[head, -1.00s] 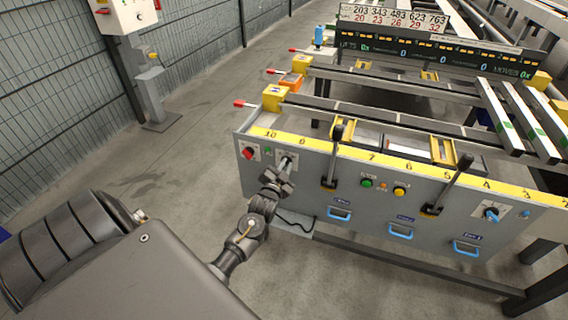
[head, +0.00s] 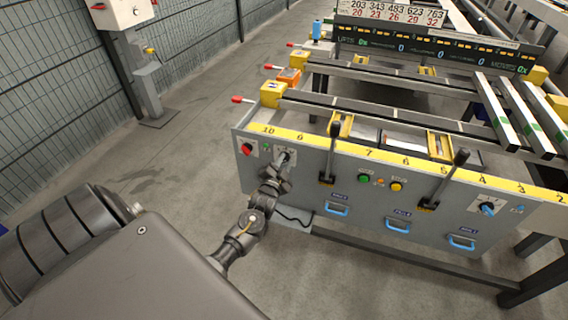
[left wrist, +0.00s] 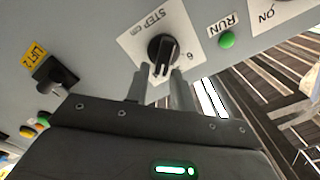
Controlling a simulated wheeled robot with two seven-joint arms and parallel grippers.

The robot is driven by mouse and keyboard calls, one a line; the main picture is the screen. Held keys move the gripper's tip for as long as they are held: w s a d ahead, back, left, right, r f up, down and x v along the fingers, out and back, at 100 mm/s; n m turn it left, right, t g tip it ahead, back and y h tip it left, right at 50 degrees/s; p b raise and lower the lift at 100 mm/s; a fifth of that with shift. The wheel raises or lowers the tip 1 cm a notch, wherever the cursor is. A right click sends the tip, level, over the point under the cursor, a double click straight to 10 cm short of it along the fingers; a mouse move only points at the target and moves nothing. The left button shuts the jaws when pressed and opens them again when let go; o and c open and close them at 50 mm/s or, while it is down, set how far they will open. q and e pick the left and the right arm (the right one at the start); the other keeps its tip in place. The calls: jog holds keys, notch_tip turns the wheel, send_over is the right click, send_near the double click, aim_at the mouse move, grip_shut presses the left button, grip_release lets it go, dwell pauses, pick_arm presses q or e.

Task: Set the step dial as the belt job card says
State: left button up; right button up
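The step dial (left wrist: 163,48) is a black knob on a white plate marked "STEP cm", on the grey front panel in the left wrist view. A 6 shows beside it; other numbers are hidden. My left gripper (left wrist: 160,75) has its two fingers apart, with their tips at the lower part of the knob; I cannot tell whether they touch it. In the head view the left gripper (head: 284,166) is at the dial's plate (head: 291,153), at the panel's left end, and hides most of the dial. My right gripper is not in view. I cannot make out which card is the belt job card.
A green RUN button (left wrist: 227,39) is close to the dial. Two black levers (head: 331,152) rise from the panel in the head view. A number board (head: 393,14) stands behind.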

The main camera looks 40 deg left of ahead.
pick_arm(q)
jog(key=shift+o, duration=0.8)
jog(key=v, duration=1)
jog(key=shift+s+d, duration=0.2)
jog(key=shift+s, duration=0.15)
